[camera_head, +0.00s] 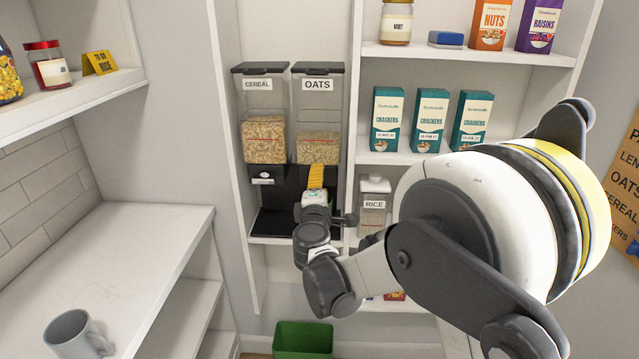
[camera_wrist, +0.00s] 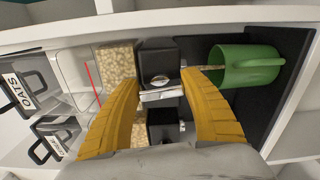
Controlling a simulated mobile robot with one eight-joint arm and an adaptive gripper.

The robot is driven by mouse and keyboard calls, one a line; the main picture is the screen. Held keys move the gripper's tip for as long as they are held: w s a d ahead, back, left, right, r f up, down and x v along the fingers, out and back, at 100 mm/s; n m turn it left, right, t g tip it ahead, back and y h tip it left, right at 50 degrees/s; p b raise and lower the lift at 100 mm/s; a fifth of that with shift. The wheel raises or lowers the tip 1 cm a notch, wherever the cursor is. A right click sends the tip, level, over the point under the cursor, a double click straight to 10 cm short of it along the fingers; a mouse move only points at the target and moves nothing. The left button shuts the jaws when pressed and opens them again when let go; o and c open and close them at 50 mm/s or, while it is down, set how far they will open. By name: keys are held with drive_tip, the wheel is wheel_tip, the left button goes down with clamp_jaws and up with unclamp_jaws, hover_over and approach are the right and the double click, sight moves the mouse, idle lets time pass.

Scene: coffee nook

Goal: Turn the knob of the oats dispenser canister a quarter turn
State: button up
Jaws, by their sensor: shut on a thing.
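The oats dispenser canister (camera_head: 318,118), clear with a dark lid and an OATS label, stands right of the cereal canister (camera_head: 264,118) in the cabinet. Its oats also show in the wrist view (camera_wrist: 115,62). My gripper (camera_head: 316,178) is in front of the black base below the oats canister. In the wrist view, my yellow fingers (camera_wrist: 163,86) are closed on either side of the silver oats knob (camera_wrist: 160,95) on its black housing. The fingers and arm hide the knob in the head view. I cannot tell its exact angle.
A green cup (camera_wrist: 245,66) sits on the dispenser's black base, beside a fingertip. A rice jar (camera_head: 374,205) stands close to the right of my gripper. Cracker boxes (camera_head: 430,121) are on the shelf above. A grey mug (camera_head: 75,336) is on the left counter.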

drive_tip(key=shift+m, duration=0.5)
drive_tip(key=o, duration=1.2)
drive_tip(key=s, duration=1.2)
drive_tip(key=shift+a, duration=0.2)
